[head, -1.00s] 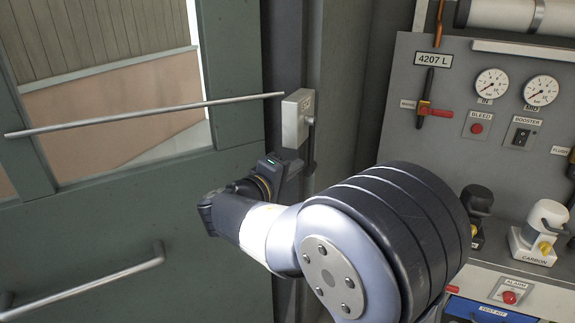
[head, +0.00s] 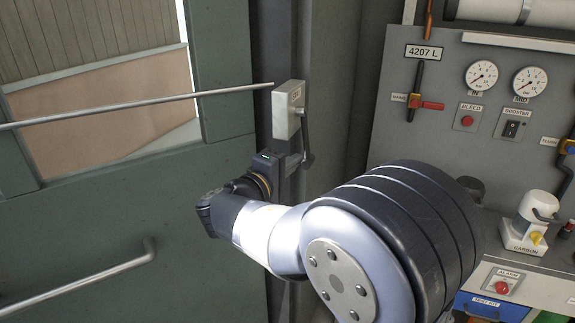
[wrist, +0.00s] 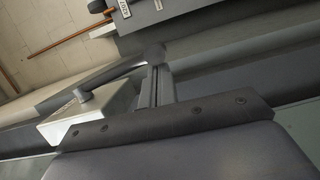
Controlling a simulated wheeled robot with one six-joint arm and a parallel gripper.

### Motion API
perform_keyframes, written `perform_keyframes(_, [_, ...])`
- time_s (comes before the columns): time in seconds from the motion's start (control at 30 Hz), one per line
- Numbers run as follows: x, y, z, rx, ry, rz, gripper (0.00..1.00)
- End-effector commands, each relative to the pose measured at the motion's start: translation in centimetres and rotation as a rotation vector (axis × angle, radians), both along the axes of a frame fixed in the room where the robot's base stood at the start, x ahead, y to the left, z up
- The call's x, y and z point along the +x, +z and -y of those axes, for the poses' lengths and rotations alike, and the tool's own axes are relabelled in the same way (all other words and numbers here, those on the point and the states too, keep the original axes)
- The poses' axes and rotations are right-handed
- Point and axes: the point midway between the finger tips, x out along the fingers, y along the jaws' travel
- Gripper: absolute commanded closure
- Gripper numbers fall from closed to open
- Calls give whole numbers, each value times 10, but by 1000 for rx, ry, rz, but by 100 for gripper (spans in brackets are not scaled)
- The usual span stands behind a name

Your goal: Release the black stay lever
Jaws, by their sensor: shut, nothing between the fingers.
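The black stay lever (head: 308,145) hangs from the right side of a pale metal box (head: 288,108) on the door frame and tilts slightly to the right at its lower end. In the wrist view the lever (wrist: 112,73) runs from a pivot on the box (wrist: 85,118) to a rounded end. My gripper (head: 294,158) is shut and empty, just left of the lever's lower part. In the wrist view its fingertips (wrist: 156,72) lie close against the lever's end; I cannot tell whether they touch.
A long rod (head: 140,107) runs across the green door (head: 110,230) to the box. A door handle (head: 90,282) is at lower left.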

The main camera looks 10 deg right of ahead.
Motion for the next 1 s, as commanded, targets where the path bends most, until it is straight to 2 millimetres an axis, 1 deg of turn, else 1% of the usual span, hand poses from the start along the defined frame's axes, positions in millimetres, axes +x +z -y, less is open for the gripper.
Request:
perform_keyframes(0.03, [-2,-3,4,-23,-2,-16,100])
perform_keyframes(0.17, [-10,-4,13,-106,-2,-75,100])
perform_keyframes(0.4, [-25,0,34,-292,-3,-211,100])
perform_keyframes(0.7, [-42,15,58,-521,-4,-378,100])
perform_keyframes(1.0, [-55,32,75,-723,-4,-525,100])
